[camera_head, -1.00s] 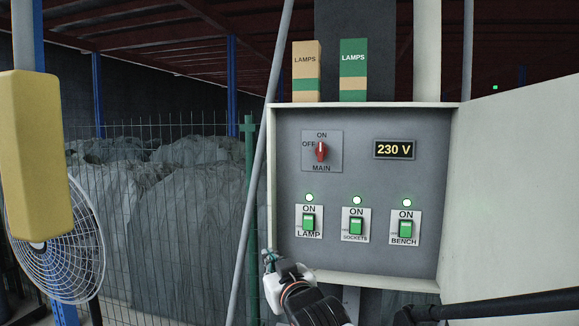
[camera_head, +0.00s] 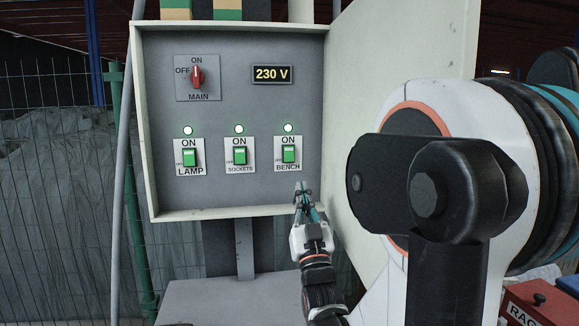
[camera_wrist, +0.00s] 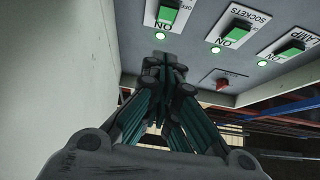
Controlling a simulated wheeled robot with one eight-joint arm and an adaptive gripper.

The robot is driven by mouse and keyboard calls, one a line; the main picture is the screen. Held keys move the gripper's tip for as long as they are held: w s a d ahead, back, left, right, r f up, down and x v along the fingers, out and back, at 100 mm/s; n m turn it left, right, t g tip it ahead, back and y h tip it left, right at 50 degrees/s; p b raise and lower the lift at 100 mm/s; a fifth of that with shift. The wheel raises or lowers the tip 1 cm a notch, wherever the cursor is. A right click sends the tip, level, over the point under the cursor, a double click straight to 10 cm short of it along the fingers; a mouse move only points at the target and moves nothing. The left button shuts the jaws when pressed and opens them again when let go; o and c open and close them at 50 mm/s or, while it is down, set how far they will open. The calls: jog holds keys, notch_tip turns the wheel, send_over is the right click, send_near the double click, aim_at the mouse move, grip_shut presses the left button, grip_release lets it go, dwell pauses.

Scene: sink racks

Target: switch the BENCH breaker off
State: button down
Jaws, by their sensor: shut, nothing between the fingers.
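The BENCH breaker (camera_head: 289,154) is a green rocker on a white plate, at the right end of the lower row in the open panel box (camera_head: 235,214). Its rocker is at the ON end, and the green lamp (camera_head: 288,128) above it is lit. My gripper (camera_head: 302,190) is shut and empty, just below and slightly right of the BENCH plate in the head view. Contact cannot be told. In the wrist view, the fingers (camera_wrist: 168,65) point toward the BENCH breaker (camera_wrist: 171,8), which is cut off by the top edge.
The SOCKETS breaker (camera_head: 240,156) and LAMP breaker (camera_head: 190,158) are left of BENCH, both lamps lit. The red MAIN knob (camera_head: 197,77) is above LAMP, and the display (camera_head: 271,74) reads 230 V. The open box door (camera_head: 375,60) stands close right of my gripper.

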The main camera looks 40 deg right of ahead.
jog(key=shift+r, duration=0.1)
jog(key=p, duration=0.5)
send_near(289, 147)
notch_tip(289, 147, up, 3)
jog(key=w+d, duration=0.2)
jog(key=w, duration=0.1)
jog(key=shift+f+b, duration=0.25)
jog(key=shift+b, duration=0.1)
